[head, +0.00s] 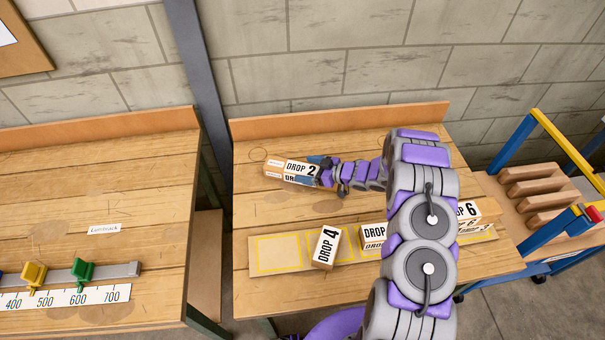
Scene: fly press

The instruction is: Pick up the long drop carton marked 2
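The long drop carton marked 2 (276,169) lies on the right wooden bench, left of its middle and toward the back. It is a brown box with white "DROP 2" labels on its top and front. My gripper (313,171) reaches it from the right, at its right end. One dark blue finger lies along the front face and covers part of the front label. The other finger shows at the far side of the top. The fingers straddle the carton. I cannot tell whether they press on it, or whether the carton is clear of the bench.
The carton marked 4 (326,247) sits askew on a board with yellow outlines (278,254). Another drop carton (373,236) and the carton marked 6 (468,210) are partly behind my arm. A left bench (100,190) carries a ruler; a blue-yellow frame (530,130) stands right.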

